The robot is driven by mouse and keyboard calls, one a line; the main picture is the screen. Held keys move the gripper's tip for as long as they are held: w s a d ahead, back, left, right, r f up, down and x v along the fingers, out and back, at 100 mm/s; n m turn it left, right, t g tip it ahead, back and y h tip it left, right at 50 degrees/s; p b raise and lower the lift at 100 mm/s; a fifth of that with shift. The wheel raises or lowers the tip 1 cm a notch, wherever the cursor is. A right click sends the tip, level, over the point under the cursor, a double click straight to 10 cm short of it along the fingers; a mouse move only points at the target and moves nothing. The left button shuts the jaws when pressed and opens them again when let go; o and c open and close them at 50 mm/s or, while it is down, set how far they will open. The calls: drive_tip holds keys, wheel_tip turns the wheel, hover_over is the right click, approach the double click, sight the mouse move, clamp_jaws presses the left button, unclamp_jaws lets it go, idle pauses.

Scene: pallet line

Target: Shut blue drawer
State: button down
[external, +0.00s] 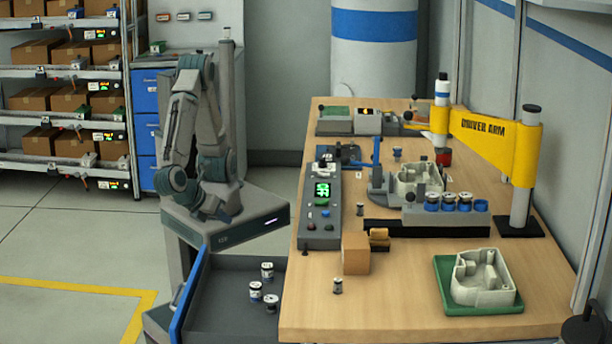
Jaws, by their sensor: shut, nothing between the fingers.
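The blue drawer stands open at the lower left of the workbench, with its blue front panel (189,300) pulled out to the left and its dark grey tray (225,322) exposed. Several small white-and-dark cans (267,271) stand inside it. My arm is folded above and behind the drawer. My gripper (226,215) appears as a small dark shape low on the arm, over my grey base and apart from the drawer front. It is shut and holds nothing. Its fingertips are hard to make out.
The wooden workbench (400,312) borders the drawer on the right, with a control box (321,205), a cardboard block (356,254) and a green tray (443,281) on it. A yellow driver arm (480,138) overhangs the bench. Open floor lies left of the drawer.

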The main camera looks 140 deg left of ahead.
drive_tip(key=s+d+f+m+t+y+b, duration=0.1)
drive_tip(key=s+d+f+m+t+b, duration=0.1)
drive_tip(key=s+d+f+m+t, duration=0.45)
drive_tip(key=s+d+f+m+t+y+b, duration=0.15)
drive_tip(key=d+f, duration=0.25)
drive_tip(key=d, duration=0.5)
drive_tip(key=s+d+f+m+t+y+b, duration=0.1)
drive_tip(key=s+d+f+m+t+b, duration=0.1)
drive_tip(key=s+d+f+m+t, duration=0.4)
drive_tip(key=w+a+r+n+g, duration=0.1)
drive_tip(key=w+a+n, duration=0.1)
drive_tip(key=w+a, duration=0.7)
drive_tip(key=w, duration=0.2)
drive_tip(key=shift+w+g, duration=0.3)
drive_tip(key=shift+w, duration=0.05)
drive_tip(key=shift+r, duration=0.1)
drive_tip(key=p+x, duration=0.3)
drive_tip(key=x, duration=2.5)
drive_tip(key=shift+w+a, duration=0.15)
drive_tip(key=shift+a, duration=0.05)
drive_tip(key=shift+w+a, duration=0.1)
drive_tip(key=shift+w+a+r, duration=0.1)
drive_tip(key=shift+a, duration=0.05)
